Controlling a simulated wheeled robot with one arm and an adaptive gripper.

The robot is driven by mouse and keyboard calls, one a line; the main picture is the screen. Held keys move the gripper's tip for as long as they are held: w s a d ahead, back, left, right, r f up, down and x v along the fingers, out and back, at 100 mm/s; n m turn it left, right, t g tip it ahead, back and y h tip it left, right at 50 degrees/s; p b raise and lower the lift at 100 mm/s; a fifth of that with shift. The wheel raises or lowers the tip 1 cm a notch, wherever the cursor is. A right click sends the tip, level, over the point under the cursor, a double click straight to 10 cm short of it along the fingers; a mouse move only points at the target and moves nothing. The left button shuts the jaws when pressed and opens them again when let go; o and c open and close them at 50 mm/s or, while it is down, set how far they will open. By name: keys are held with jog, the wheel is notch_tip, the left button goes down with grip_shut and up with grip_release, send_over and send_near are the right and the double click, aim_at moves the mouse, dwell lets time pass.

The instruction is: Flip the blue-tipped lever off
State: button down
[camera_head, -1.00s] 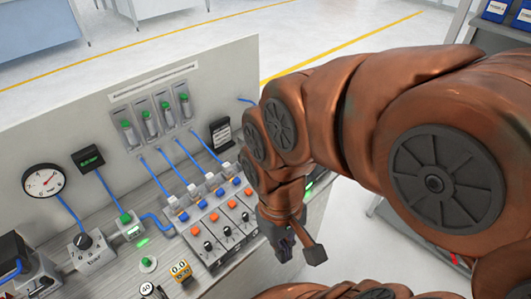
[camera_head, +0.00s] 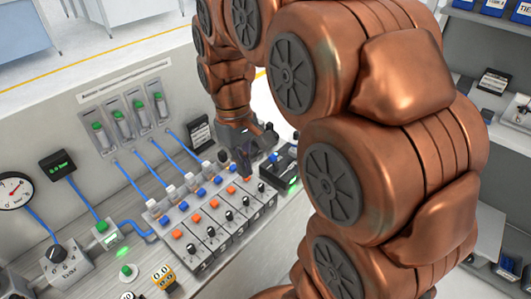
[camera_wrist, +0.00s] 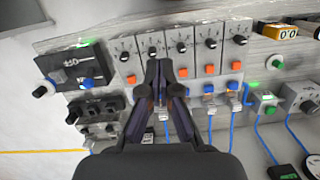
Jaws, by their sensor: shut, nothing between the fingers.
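A dark box (camera_wrist: 70,66) with several small levers or knobs stands at the left in the wrist view. A blue tip (camera_wrist: 87,83) shows on it; which way that lever leans is too small to tell. In the head view the box (camera_head: 284,160) is at the right end of the valve bank, partly behind my gripper. My gripper (camera_head: 246,168) points down over the bank's far right end. In the wrist view my gripper (camera_wrist: 161,66) is shut and empty, right of the dark box, its fingers covering part of the bank.
The valve bank (camera_head: 215,228) has rows of black knobs, orange buttons and blue buttons. Blue tubes run up to a grey back panel (camera_head: 125,85). A gauge (camera_head: 14,190) and a yellow-framed counter (camera_head: 163,278) stand left. A black card (camera_head: 200,134) stands behind the bank.

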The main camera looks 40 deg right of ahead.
aim_at(274, 162)
jog(key=w+d+f+b, duration=0.2)
jog(key=w+d+f, duration=0.1)
jog(key=w+d, duration=0.4)
jog(key=w+d+f+n+b, duration=0.1)
jog(key=w+d+f+b, duration=0.1)
jog(key=w+d, duration=0.5)
jog(key=w+f, duration=0.1)
jog(key=w, duration=0.3)
jog(key=shift+w+d, duration=0.3)
jog(key=shift+d, duration=0.05)
jog(key=f+p, duration=0.1)
jog(key=f, duration=0.2)
jog(key=s+f, duration=0.1)
jog(key=f, duration=0.2)
jog(key=f+p, duration=0.1)
jog(key=f, duration=0.3)
jog(key=shift+s+d+p, duration=0.1)
jog(key=shift+s+p, duration=0.2)
jog(key=shift+s, duration=0.1)
jog(key=shift+s+d+r+p, duration=0.3)
jog(key=shift+s+r+p, duration=0.1)
jog(key=shift+s+r, duration=0.45)
jog(key=shift+s+d+r, duration=0.15)
jog(key=shift+s+r, duration=0.05)
jog(key=shift+s, duration=0.55)
